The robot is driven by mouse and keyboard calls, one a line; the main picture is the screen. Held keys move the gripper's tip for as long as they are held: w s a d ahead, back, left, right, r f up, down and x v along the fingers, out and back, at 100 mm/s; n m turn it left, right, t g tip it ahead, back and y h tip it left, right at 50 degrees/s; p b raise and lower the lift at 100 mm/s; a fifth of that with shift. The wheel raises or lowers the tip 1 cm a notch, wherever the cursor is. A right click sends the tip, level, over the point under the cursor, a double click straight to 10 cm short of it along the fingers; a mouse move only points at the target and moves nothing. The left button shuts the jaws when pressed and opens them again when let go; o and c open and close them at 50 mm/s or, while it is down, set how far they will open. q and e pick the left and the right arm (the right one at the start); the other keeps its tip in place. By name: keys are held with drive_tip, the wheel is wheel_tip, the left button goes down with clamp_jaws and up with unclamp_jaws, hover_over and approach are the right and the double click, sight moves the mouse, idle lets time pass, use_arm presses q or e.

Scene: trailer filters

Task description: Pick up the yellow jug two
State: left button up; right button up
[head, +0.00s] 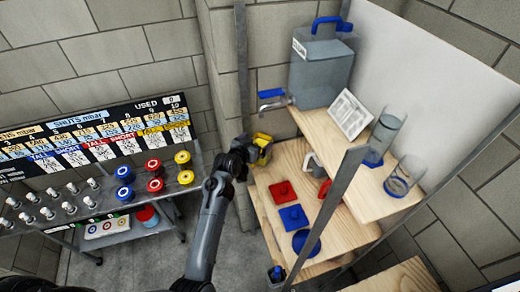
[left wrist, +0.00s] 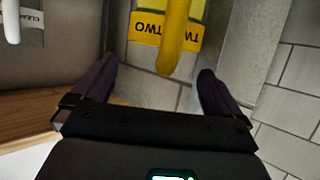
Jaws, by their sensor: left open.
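The yellow jug two (head: 264,140) is at the left end of the lower wooden shelf in the head view, partly hidden by my left gripper (head: 249,155). In the left wrist view its yellow handle (left wrist: 175,45) comes down between my left gripper's (left wrist: 156,70) two dark fingers. A yellow label (left wrist: 150,30) reading "TWO" upside down is behind the handle. The fingers are open, with gaps on both sides of the handle. The jug's far part is cut off at the top of that view. My right gripper is not in view.
A white-handled jug (head: 309,160) stands farther right on the shelf, near red (head: 283,193) and blue (head: 293,217) square pieces. A grey tank (head: 322,72) stands on the upper shelf (head: 372,200). A slanted metal post (head: 325,215) crosses in front. A cart with colored knobs (head: 154,168) is left.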

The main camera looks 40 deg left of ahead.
use_arm(q)
drive_tip(key=shift+x, duration=1.15)
drive_tip(key=c, duration=1.6)
drive_tip(key=shift+r, duration=0.1)
drive_tip(key=shift+c, duration=1)
drive_tip(key=shift+r, duration=0.25)
